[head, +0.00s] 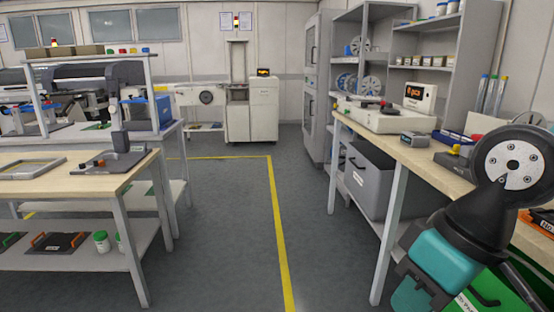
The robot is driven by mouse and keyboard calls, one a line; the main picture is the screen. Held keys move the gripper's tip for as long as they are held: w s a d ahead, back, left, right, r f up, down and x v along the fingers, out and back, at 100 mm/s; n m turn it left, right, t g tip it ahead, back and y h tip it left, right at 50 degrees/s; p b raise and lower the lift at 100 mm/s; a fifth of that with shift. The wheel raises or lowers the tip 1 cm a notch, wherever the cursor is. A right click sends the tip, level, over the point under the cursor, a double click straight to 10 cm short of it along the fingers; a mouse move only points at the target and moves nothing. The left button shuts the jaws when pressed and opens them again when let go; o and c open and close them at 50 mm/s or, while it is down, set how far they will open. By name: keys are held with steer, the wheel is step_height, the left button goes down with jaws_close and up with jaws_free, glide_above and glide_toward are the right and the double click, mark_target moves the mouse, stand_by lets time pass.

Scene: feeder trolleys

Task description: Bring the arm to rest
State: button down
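My arm shows at the right edge of the head view, with a dark link, a round pale flange face and a teal section below it. It stands in front of the right-hand workbench (405,152) and hides part of it. My gripper's fingers cannot be made out in this view, so whether it is open or shut does not show. Nothing held by the arm is visible.
A yellow floor line (277,230) runs along the open grey aisle. A wooden-topped table (120,180) with a lower shelf stands at left. A grey bin (372,180) sits under the right bench. Shelves (425,45) and a white cabinet (263,110) stand behind.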

steer(key=s, duration=0.5)
step_height(320, 180, up, 16)
steer(key=w+p, duration=0.1)
steer(key=p, duration=1.5)
steer(key=shift+a+n+g, duration=0.25)
steer(key=shift+n+g, duration=0.05)
